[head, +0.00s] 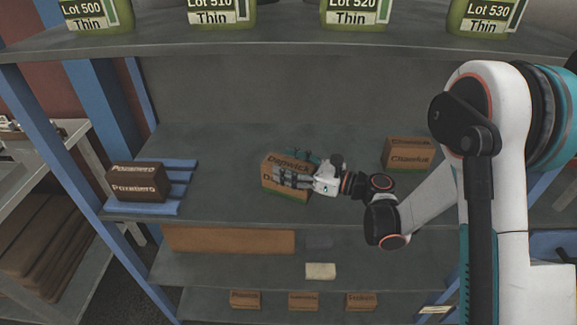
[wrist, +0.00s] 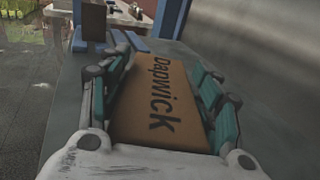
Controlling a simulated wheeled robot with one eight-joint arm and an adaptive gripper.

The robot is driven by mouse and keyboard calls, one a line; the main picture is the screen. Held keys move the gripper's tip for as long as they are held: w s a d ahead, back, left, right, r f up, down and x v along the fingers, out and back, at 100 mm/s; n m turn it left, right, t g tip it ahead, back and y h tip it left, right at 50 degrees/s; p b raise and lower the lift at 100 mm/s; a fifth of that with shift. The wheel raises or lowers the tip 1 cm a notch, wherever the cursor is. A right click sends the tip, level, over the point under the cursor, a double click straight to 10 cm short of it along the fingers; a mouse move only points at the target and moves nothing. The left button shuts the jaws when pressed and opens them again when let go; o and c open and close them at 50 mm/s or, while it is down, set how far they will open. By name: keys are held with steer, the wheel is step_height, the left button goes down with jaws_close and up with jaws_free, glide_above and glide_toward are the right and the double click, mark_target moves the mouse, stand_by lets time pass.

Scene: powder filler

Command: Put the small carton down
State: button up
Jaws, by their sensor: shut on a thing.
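The small carton (head: 270,168) is brown cardboard marked "Dapwick". In the head view it is at the middle of the grey shelf (head: 225,205), close to or on its surface; I cannot tell whether it touches. My gripper (head: 295,174) reaches in from the right and is shut on it, with fingers along its near and far sides. In the wrist view the carton (wrist: 158,105) fills the space between the teal finger pads of my gripper (wrist: 165,90). Part of the carton is hidden behind the fingers.
Another brown carton (head: 407,154) stands at the right of the same shelf. Green "Thin" containers (head: 219,12) line the shelf above. Bare shelf lies left of the held carton.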

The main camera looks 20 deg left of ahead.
mark_target(313, 173)
steer(key=shift+f, duration=0.1)
steer(key=o, duration=1)
steer(key=shift+f, duration=0.1)
steer(key=o, duration=0.5)
steer(key=shift+c, duration=0.2)
steer(key=shift+d+r, duration=0.15)
steer(key=shift+r, duration=0.1)
steer(key=d, duration=0.4)
steer(key=s+d+p, duration=0.1)
steer(key=d, duration=0.2)
steer(key=s+d+p, duration=0.1)
steer(key=d, duration=0.3)
steer(key=shift+d, duration=0.3)
steer(key=shift+f, duration=0.1)
